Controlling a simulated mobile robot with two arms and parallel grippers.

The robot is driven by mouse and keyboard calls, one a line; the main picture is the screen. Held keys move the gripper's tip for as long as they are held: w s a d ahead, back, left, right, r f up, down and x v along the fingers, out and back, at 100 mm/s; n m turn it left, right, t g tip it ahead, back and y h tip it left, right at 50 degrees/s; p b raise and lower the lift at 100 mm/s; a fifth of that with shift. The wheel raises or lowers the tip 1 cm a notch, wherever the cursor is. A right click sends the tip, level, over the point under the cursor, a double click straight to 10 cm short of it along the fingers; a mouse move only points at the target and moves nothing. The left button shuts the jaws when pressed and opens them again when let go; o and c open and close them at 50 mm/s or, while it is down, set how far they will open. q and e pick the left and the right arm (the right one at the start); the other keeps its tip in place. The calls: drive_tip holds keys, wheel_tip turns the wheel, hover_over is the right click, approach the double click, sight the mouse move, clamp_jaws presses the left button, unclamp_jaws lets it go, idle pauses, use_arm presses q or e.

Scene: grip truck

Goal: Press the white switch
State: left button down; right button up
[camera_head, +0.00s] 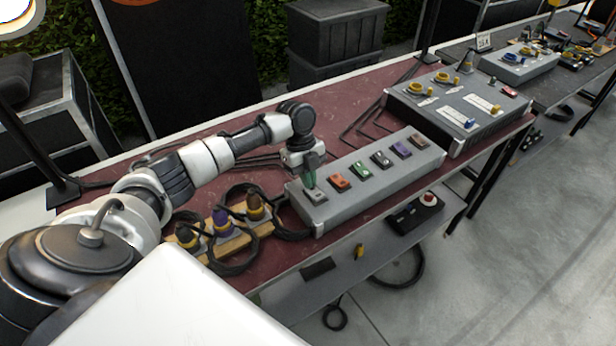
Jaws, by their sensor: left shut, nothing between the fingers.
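The white switch (315,196) is at the near left end of a long grey switch box (416,163) on the red table. Further along the box are an orange-red switch (339,182), a green switch (361,170), and several darker ones. My left gripper (309,183) points down with its fingers shut and empty. Its tips are right at or just above the back of the white switch; I cannot tell whether they touch. The fingers hide a small part of the switch. My right gripper is not in view.
Left of the box, a wooden block with coloured connectors (222,219) and looped black cables lies on the table (290,248). A larger control box (450,95) with yellow connectors stands at the right. A lower shelf holds a black box with a red button (428,198).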

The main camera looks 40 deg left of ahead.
use_arm(q)
drive_tip(key=shift+r+p, duration=0.8)
drive_tip(key=shift+r, duration=0.05)
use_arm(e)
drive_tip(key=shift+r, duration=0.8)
use_arm(q)
drive_tip(key=shift+d+r, duration=0.1)
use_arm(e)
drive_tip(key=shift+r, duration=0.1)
